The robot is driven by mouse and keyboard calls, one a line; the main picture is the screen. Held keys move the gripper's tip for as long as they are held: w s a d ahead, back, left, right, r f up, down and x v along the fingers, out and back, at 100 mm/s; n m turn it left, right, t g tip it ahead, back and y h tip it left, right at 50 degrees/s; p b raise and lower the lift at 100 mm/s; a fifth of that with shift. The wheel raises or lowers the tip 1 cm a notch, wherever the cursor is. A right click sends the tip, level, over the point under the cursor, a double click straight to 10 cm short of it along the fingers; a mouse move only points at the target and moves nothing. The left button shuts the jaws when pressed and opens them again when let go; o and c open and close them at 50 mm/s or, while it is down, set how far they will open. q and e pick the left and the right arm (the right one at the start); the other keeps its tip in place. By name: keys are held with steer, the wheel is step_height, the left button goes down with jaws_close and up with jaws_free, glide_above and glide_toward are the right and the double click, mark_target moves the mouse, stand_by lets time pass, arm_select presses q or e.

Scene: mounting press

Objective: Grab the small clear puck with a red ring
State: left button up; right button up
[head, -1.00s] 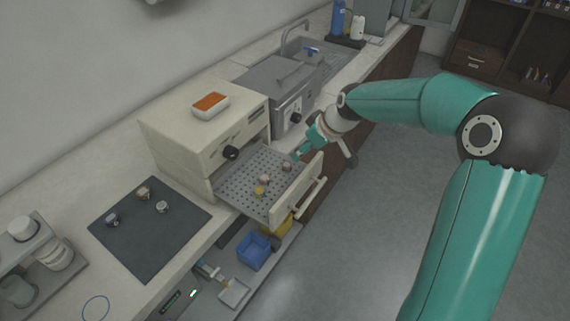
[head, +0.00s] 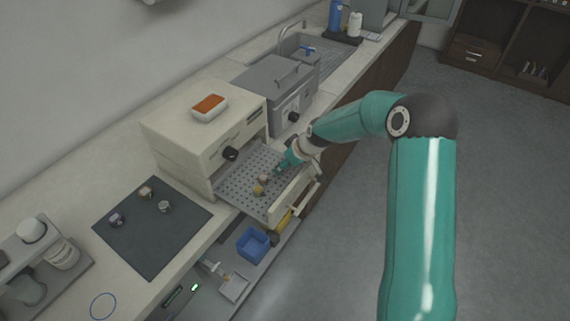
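Several small pucks are in view, too small for me to tell which is clear with a red ring. A pale pinkish puck (head: 264,180) and a yellowish puck (head: 258,190) sit on the perforated drawer tray (head: 232,187). On the dark mat (head: 150,240) are a purplish puck (head: 117,220), a yellow-brown puck (head: 145,192) and a pale grey puck (head: 164,207). My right gripper (head: 281,169) is low over the tray's right part, just right of the pinkish puck. It hides the spot where another puck stood. Its finger opening is unclear. My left gripper is out of view.
The drawer belongs to a cream press unit (head: 185,145) with a white dish (head: 210,107) of orange material on top. The drawer's front wall and handle stand at its right. A grey machine (head: 275,88) is behind. A blue bin (head: 253,246) lies below the drawer.

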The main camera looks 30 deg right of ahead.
steer(key=c, duration=1)
steer(key=shift+c, duration=0.2)
steer(key=shift+r, duration=0.1)
